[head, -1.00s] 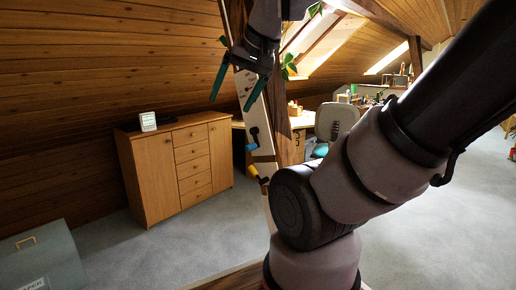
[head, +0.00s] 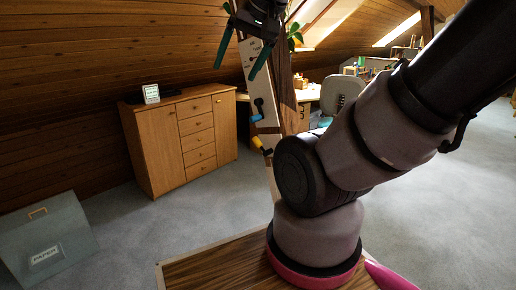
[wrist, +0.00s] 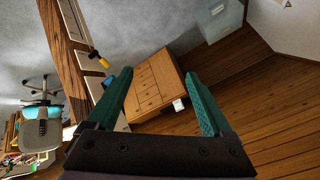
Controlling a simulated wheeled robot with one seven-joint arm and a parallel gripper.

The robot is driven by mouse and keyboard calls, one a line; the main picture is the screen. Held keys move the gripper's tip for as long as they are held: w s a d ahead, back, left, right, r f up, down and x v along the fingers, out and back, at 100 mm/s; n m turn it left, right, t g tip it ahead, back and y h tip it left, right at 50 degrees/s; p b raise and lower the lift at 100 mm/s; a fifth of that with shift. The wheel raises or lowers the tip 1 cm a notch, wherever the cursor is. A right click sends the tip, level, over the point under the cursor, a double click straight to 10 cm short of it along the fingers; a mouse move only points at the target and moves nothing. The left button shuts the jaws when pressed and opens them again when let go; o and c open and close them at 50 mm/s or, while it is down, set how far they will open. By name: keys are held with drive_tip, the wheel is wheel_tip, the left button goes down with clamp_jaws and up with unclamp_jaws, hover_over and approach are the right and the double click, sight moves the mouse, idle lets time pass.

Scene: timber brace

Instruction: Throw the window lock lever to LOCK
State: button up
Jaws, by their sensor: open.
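A narrow white panel (head: 268,138) runs down the timber brace (head: 285,95). It carries a lever with a blue handle (head: 257,118) and a black pivot, and below it a yellow handle (head: 258,144). Small labels higher on the panel are too small to read, so I cannot tell which lever is the window lock. My gripper (head: 236,72) is open and empty, fingers pointing down, above and left of the blue handle. In the wrist view, the blue handle (wrist: 114,76) is partly hidden behind the left finger, and the yellow handle (wrist: 98,59) lies farther up-left.
A wooden cabinet (head: 168,154) stands at left with a small white display (head: 151,93) on top. A grey-green box (head: 48,232) sits at lower left. A desk chair (head: 338,95) is behind the brace. Open carpet lies between the cabinet and my base.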

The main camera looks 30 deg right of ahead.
drive_tip(key=c, duration=0.4)
drive_tip(key=shift+w+d+f, duration=0.1)
drive_tip(key=shift+w+d, duration=0.1)
drive_tip(key=shift+w, duration=0.1)
drive_tip(key=shift+c, duration=1.1)
drive_tip(key=n+t+h, duration=0.2)
drive_tip(key=n, duration=0.5)
hover_over(257, 140)
drive_tip(key=s, duration=0.7)
wheel_tip(257, 140, down, 28)
drive_tip(key=x, duration=1.1)
drive_tip(key=shift+w+d, duration=0.1)
